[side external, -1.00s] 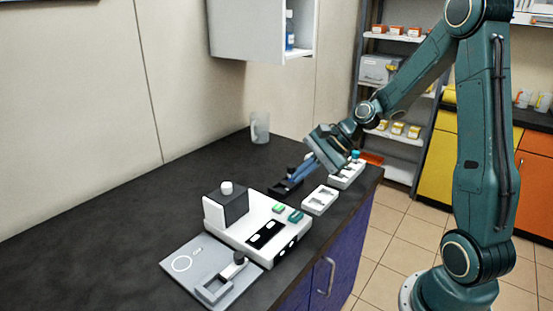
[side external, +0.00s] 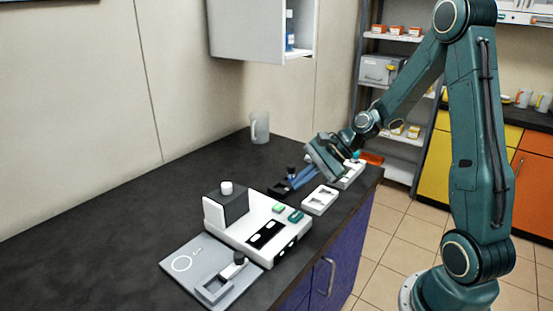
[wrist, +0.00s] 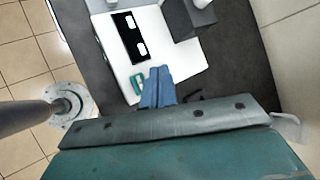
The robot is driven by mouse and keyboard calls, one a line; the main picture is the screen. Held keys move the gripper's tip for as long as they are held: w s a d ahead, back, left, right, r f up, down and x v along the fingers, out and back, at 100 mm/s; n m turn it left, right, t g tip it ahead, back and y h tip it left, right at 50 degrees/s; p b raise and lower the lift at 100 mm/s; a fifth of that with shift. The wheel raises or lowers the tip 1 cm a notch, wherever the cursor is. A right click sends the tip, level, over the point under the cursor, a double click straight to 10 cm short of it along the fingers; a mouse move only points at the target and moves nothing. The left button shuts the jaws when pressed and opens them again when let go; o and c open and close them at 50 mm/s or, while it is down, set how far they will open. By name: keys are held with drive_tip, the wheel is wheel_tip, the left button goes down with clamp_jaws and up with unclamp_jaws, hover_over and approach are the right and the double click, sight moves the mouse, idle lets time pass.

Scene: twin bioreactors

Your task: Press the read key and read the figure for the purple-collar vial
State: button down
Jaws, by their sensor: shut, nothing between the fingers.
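The white reader (side external: 240,236) stands on the dark counter with a black panel (side external: 265,234) on its top; no figure is legible. A green key (side external: 278,208) and a teal key (side external: 296,216) sit on its top; I cannot tell which is the read key. My gripper (side external: 293,186) is shut and empty, its blue fingers apart from the reader, beyond the keys. In the wrist view the fingertips (wrist: 158,72) overlap the reader (wrist: 170,60) beside the teal key (wrist: 137,84); the green key is not visible there. I cannot make out a purple collar on any vial.
A dark-capped vial (side external: 291,170) stands in a black holder behind my fingers. A white tray (side external: 320,207) and a white rack (side external: 352,178) lie to the right. A grey plate (side external: 187,247) is at the front left. The left counter is clear.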

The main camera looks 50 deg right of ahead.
sight(300, 214)
drive_tip(key=shift+f, duration=3.35)
drive_tip(key=shift+f, duration=0.85)
idle(0.5)
drive_tip(key=shift+r, duration=0.85)
idle(0.4)
drive_tip(key=shift+r, duration=2.5)
